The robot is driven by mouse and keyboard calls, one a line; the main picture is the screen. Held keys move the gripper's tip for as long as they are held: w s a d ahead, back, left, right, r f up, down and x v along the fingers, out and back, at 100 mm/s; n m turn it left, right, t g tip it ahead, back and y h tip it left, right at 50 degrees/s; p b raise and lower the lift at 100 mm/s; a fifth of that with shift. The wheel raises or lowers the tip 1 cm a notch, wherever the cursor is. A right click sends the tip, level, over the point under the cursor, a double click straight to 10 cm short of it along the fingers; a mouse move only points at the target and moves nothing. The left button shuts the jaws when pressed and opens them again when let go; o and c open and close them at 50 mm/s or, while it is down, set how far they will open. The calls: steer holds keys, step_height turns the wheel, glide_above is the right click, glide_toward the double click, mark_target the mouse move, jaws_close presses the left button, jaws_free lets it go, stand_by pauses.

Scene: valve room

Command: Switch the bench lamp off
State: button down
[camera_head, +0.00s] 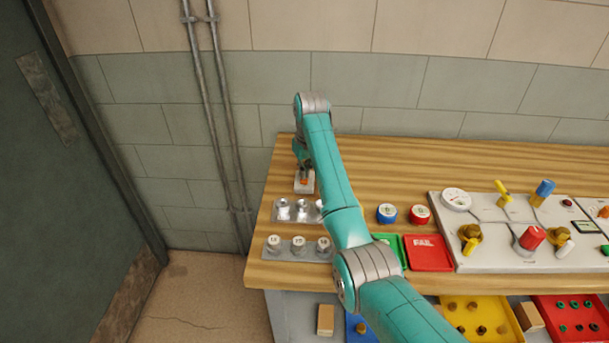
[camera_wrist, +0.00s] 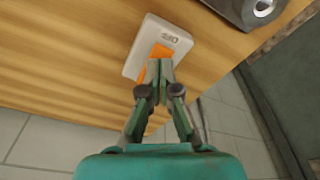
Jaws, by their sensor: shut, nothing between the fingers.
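A small white switch box with an orange rocker (camera_wrist: 161,50) sits on the wooden bench top, near its far left end. In the head view the switch box (camera_head: 304,187) shows just below my gripper (camera_head: 303,168). In the wrist view my gripper (camera_wrist: 160,68) is shut and empty, with its fingertips at the near end of the orange rocker and covering part of it. I cannot tell whether they touch it.
A metal tray with shiny cups (camera_head: 284,210) and a tray of white-capped pieces (camera_head: 298,247) lie in front of the switch. Blue (camera_head: 387,213) and red (camera_head: 419,215) round pots and a valve panel (camera_head: 480,258) stand to the right. The bench's back strip is clear.

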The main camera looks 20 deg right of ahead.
steer(key=shift+r, duration=3.1)
